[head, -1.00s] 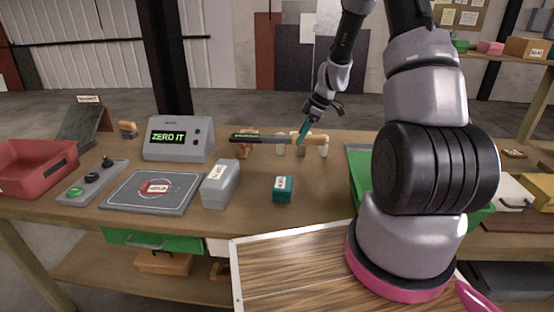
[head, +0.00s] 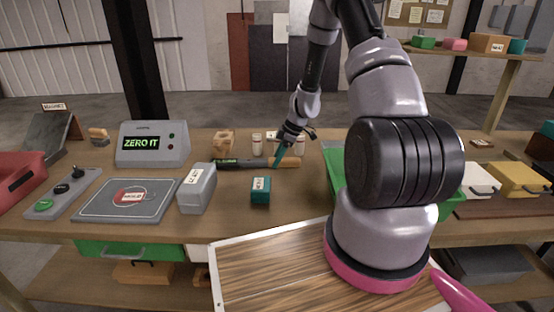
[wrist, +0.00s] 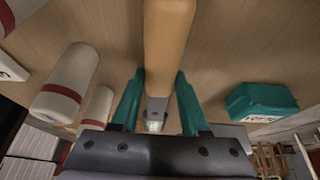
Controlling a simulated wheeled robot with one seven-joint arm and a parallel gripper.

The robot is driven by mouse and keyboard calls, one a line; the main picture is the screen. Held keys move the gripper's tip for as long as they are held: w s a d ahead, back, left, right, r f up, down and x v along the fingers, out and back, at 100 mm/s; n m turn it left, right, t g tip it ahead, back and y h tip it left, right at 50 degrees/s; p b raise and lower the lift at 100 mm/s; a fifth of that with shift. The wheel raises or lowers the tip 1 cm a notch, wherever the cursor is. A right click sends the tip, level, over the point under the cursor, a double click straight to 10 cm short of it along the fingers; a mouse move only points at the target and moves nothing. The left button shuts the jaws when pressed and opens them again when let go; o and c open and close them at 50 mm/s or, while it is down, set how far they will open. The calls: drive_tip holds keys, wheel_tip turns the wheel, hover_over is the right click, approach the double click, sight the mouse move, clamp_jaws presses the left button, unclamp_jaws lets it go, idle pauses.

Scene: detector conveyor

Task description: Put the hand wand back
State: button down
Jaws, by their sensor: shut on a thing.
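The hand wand (head: 238,163) is a dark rod with a small green-lit strip and a light wooden handle (wrist: 168,45). It lies roughly level across the picture, low over the table or on it; I cannot tell if it touches. My gripper (head: 279,158) is shut on the wooden handle. In the wrist view the teal fingers of my gripper (wrist: 157,102) stand on either side of the handle. A small wooden block or stand (head: 223,142) is behind the wand's dark end, apart from it.
Small white bottles (head: 257,145) stand just behind the wand; one with a red band (wrist: 66,82) is close to my fingers. A teal box (head: 261,191) and a grey block (head: 197,188) stand in front. A green tray (head: 335,178) is to the right. A "ZERO IT" console (head: 153,145) stands left.

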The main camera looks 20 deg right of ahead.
drive_tip(key=shift+c, duration=2)
unclamp_jaws()
drive_tip(key=shift+f, duration=0.1)
drive_tip(key=s+d+r+m+t, duration=0.1)
drive_tip(key=s+r+m, duration=0.1)
drive_tip(key=r, duration=1)
drive_tip(key=s+d+r+m, duration=0.1)
drive_tip(key=s+r+m, duration=0.15)
drive_tip(key=r, duration=0.95)
drive_tip(key=s+a+r+m+t+h, duration=0.1)
drive_tip(key=s+a+r+m+t, duration=0.1)
drive_tip(key=s+r+m, duration=0.5)
drive_tip(key=s+a+r+m+t+h, duration=0.1)
drive_tip(key=s+a+r+m+t, duration=0.1)
drive_tip(key=s+r+m, duration=0.5)
drive_tip(key=s+r, duration=0.5)
drive_tip(key=s, duration=0.4)
drive_tip(key=shift+s+a+r+t+h, duration=0.15)
drive_tip(key=shift+s+a+t+h, duration=0.15)
drive_tip(key=shift+a+t, duration=0.1)
